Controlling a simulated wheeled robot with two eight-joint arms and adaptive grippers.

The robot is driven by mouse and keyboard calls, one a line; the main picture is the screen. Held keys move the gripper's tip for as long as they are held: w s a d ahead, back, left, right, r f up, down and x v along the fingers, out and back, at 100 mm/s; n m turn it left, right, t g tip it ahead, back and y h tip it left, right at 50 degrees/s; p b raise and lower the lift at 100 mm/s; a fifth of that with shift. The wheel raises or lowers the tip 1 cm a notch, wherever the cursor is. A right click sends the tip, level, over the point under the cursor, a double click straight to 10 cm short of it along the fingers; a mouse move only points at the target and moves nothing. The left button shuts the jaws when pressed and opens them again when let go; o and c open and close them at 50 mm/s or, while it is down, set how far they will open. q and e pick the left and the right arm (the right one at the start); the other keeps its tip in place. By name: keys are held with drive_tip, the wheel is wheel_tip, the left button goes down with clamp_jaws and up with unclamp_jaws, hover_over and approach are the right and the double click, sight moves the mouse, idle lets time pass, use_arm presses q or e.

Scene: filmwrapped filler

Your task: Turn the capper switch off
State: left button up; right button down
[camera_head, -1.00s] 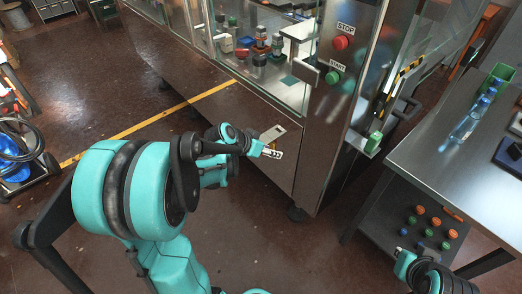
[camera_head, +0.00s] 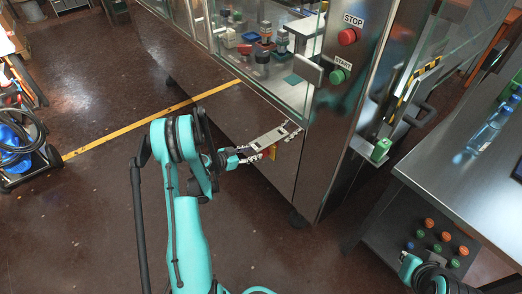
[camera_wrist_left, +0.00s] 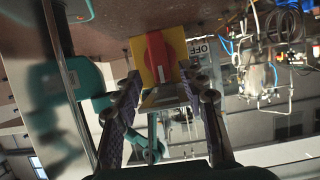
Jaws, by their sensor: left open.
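The capper switch (camera_wrist_left: 156,54) is a red rotary knob on a yellow plate. In the left wrist view it is straight ahead, at the top middle, with its red handle running up and down the picture. A small label reading OFF (camera_wrist_left: 200,46) is beside it. Contact cannot be told.
Above the panel are a red STOP button (camera_head: 348,37) and a green START button (camera_head: 338,76). A glass-walled machine section (camera_head: 265,50) is behind. A steel table (camera_head: 440,170) with bottles is on the right.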

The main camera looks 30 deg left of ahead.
sight(264, 151)
use_arm(q)
drive_tip(key=shift+b+x, duration=0.6)
drive_tip(key=shift+x, duration=1.8)
drive_tip(key=shift+a, duration=0.1)
clamp_jaws()
drive_tip(key=shift+w+a+f+n+h, duration=0.1)
drive_tip(key=shift+a+f+n+h, duration=0.15)
drive_tip(key=shift+n+h, duration=1.5)
drive_tip(key=shift+w+a+f+n+h, duration=0.2)
drive_tip(key=shift+n+h, duration=0.5)
drive_tip(key=shift+n, duration=2.1)
drive_tip(key=shift+s+a+f+n+h, duration=0.2)
drive_tip(key=shift+n+h, duration=1.05)
drive_tip(key=shift+n, duration=1)
drive_tip(key=shift+w, duration=0.15)
